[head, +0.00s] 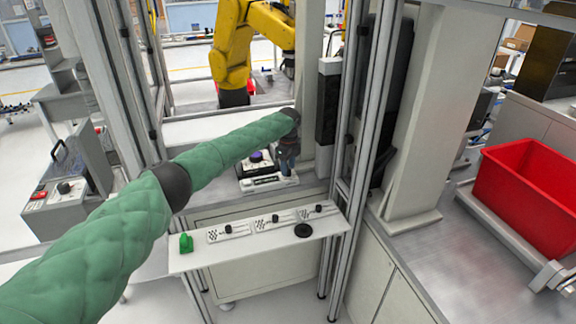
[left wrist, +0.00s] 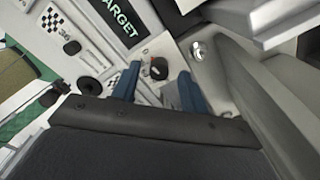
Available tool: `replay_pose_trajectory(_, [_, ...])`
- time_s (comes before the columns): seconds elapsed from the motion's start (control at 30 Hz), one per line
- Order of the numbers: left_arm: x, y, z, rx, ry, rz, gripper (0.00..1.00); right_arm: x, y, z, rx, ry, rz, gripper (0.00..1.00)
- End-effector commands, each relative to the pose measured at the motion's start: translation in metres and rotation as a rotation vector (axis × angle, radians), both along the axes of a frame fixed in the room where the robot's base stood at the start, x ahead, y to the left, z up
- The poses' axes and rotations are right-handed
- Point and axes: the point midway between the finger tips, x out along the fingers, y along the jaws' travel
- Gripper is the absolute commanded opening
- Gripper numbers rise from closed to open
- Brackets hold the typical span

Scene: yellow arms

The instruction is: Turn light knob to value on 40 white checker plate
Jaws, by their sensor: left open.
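My left gripper (head: 287,160) is open, at the right end of a small white device (head: 268,183) in the head view. In the left wrist view its two blue fingers (left wrist: 163,88) stand apart, with a dark round knob (left wrist: 158,68) bearing a red mark between or just beyond them. I cannot tell whether they touch it. White checker plates with black knobs show on the shelf: left plate (head: 228,233), middle plate (head: 274,222), right plate (head: 318,212). The left wrist view shows a checker plate (left wrist: 52,20) marked what looks like 36. No 40 is readable. My right gripper is out of view.
A purple-topped knob (head: 257,157) sits behind the white device. Metal posts rise close to the right of the gripper. A red bin (head: 527,185) stands far right.

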Motion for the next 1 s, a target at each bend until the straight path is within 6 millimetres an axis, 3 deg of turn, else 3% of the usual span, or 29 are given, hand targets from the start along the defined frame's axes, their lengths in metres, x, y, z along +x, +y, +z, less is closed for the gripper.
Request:
replay_pose_trajectory(0.43, [0.0000,0.0005,-0.0089,0.000,0.000,0.000,0.44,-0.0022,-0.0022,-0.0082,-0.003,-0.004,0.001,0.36])
replay_pose_trajectory(0.67, [0.0001,0.0004,-0.0087,0.000,-0.001,0.000,0.00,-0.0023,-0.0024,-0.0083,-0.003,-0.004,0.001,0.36])
replay_pose_trajectory(1.0, [0.0000,0.0000,-0.0087,-0.001,0.000,0.043,0.00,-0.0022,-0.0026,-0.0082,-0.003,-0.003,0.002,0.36])
